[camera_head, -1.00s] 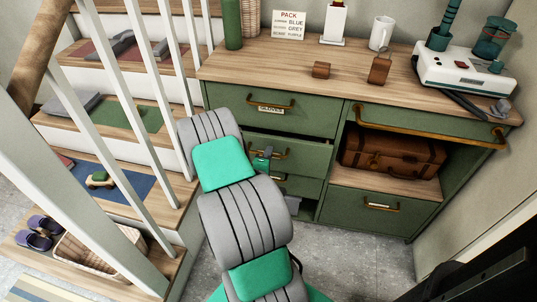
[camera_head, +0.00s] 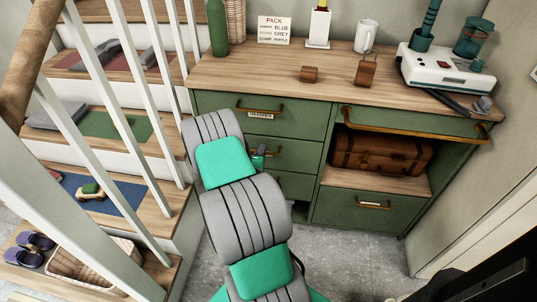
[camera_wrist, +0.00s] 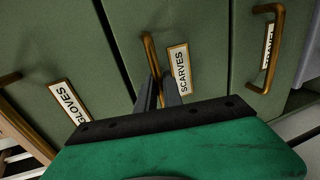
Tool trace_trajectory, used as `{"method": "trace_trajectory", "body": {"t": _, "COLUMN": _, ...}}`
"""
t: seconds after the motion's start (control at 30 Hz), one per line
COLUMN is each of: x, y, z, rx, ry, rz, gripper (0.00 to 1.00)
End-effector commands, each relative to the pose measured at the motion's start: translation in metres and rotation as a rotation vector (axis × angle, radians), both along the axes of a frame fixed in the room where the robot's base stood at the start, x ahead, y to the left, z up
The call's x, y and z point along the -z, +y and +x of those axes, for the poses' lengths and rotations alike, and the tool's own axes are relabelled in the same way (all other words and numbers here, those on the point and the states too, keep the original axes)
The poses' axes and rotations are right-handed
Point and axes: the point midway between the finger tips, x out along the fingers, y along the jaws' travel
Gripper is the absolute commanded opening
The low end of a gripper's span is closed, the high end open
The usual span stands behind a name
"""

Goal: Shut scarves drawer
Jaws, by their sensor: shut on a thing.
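The scarves drawer (camera_head: 295,155) is the middle green front in the left stack of the cabinet. Its front looks about level with the drawer fronts around it. In the wrist view its label (camera_wrist: 179,70) reads SCARVES, beside an upright-looking brass handle (camera_wrist: 149,50). My gripper (camera_wrist: 163,90) is shut on this handle, with the dark fingers at its lower end. In the head view my arm hides the left part of the drawer and most of the handle, and only a bit of my gripper (camera_head: 258,158) shows.
The gloves drawer (camera_head: 300,120) is above, and another labelled drawer (camera_wrist: 262,60) is below. A brown suitcase (camera_head: 380,155) sits in the open shelf at right. The wooden top (camera_head: 260,72) holds a mug (camera_head: 365,36) and a white machine (camera_head: 445,72). Stairs with white railings (camera_head: 120,120) stand close at left.

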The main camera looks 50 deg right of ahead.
Motion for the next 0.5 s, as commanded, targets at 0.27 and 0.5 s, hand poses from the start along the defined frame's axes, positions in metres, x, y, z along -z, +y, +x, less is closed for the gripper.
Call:
{"method": "trace_trajectory", "body": {"t": 0.27, "x": -0.0028, "y": -0.0025, "z": 0.0015, "rx": 0.004, "ry": -0.006, "rz": -0.006, "gripper": 0.16}}
{"method": "trace_trajectory", "body": {"t": 0.5, "x": -0.0021, "y": -0.0018, "z": 0.0008, "rx": 0.003, "ry": -0.004, "rz": -0.005, "gripper": 0.32}}
